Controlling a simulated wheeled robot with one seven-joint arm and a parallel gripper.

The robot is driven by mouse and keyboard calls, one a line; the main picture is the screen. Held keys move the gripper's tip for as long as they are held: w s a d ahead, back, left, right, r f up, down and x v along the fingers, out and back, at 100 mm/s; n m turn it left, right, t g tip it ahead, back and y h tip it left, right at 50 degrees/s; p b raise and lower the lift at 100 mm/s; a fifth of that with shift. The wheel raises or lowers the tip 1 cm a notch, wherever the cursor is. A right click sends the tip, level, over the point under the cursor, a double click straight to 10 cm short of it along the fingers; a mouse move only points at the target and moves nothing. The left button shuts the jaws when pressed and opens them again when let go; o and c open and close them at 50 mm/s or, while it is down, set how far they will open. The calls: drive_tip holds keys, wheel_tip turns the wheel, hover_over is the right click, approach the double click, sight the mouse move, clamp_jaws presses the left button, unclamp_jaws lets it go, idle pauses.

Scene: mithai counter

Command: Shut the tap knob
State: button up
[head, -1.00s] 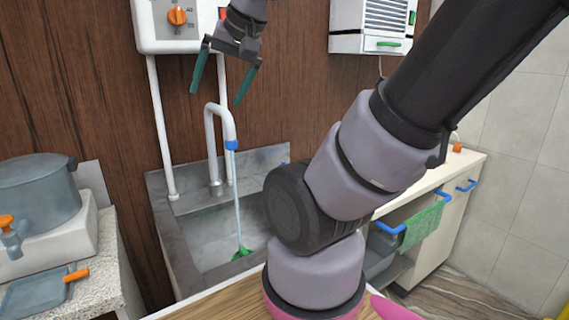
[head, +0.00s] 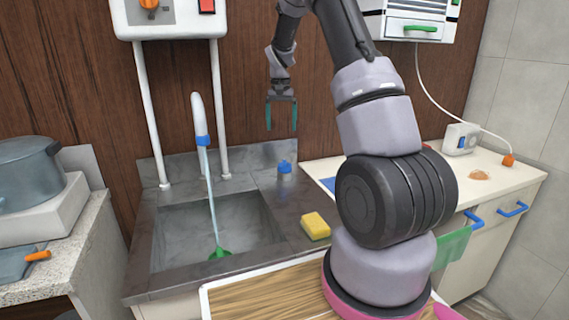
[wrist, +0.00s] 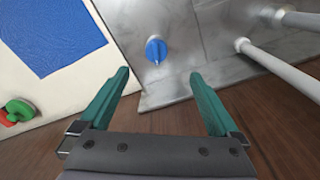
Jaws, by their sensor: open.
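The blue tap knob (head: 285,167) sits on the grey metal deck at the right back of the sink. It also shows in the wrist view (wrist: 156,50), ahead of the fingertips and near the middle, with a pale mark on its edge. My gripper (head: 281,130) points down just above and behind the knob in the head view, open and empty. Its two green fingers (wrist: 166,85) stand apart in the wrist view, with the knob beyond the gap and not touched. Water runs from the white spout (head: 199,115) with its blue tip into the sink (head: 170,222).
A yellow sponge (head: 315,226) lies on the sink's right rim. A wooden board (head: 260,296) is in front. White pipes (head: 219,110) rise behind the sink to a wall box. A blue mat (wrist: 50,32) and a green-and-red item (wrist: 18,110) lie on the counter.

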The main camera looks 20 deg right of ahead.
approach(284, 162)
drive_tip(key=shift+g, duration=0.4)
drive_tip(key=f, duration=1)
drive_tip(key=shift+w+d, duration=0.2)
drive_tip(key=shift+w, duration=0.1)
drive_tip(key=c, duration=1.4)
drive_tip(key=shift+o, duration=0.2)
drive_tip(key=n, duration=0.3)
drive_tip(key=shift+n+h, duration=0.3)
drive_tip(key=o, duration=1.4)
drive_tip(key=shift+c, duration=0.2)
